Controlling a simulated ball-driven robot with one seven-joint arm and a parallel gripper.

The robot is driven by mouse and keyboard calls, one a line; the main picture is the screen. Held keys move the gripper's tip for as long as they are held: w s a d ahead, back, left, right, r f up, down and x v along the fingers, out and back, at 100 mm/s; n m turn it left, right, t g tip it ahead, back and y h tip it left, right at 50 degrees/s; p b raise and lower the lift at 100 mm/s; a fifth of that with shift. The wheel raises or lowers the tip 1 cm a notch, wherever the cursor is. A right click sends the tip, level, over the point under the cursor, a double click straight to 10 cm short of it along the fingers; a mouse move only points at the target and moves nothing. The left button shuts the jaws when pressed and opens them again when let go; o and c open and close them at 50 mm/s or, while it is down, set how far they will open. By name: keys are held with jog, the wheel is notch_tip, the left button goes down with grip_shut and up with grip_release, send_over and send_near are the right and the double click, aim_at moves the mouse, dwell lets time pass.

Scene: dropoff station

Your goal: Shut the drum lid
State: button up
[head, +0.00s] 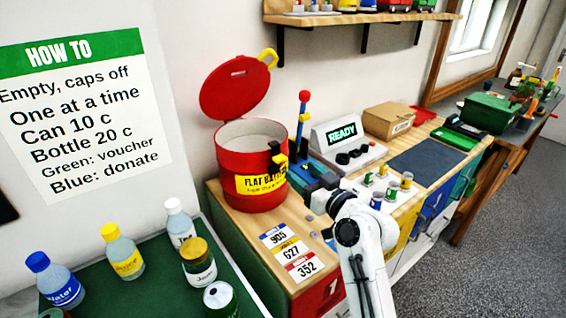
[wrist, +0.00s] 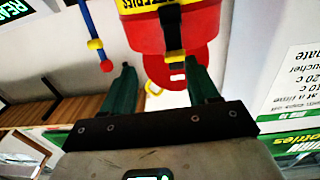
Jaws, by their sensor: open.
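The red drum (head: 232,190) stands at the left end of the wooden counter, with a yellow label on its front. Its round red lid (head: 232,92) is open, tilted up and back toward the wall, with a yellow tab (head: 268,58) at its upper right edge. A black and yellow latch (head: 278,155) sits at the drum's front rim. In the wrist view, which looks upside down, the drum (wrist: 190,28) and latch (wrist: 174,55) appear beyond my gripper (wrist: 161,70). Its two dark green fingers are spread and empty. In the head view my arm partly hides the gripper.
A blue lever with a red knob (head: 304,97) stands just right of the drum. Beyond it are a READY display box (head: 345,135), a cardboard box (head: 389,120) and small cups. Several bottles stand on a green surface (head: 165,285) at lower left. A shelf (head: 350,18) hangs above.

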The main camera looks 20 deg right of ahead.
jog(key=r+v, duration=0.1)
jog(key=v, duration=0.5)
jog(key=shift+d+p, duration=0.15)
jog(key=shift+p, duration=0.25)
jog(key=shift+r, duration=0.1)
dwell(0.6)
jog(key=b+v, duration=0.3)
jog(key=v, duration=0.8)
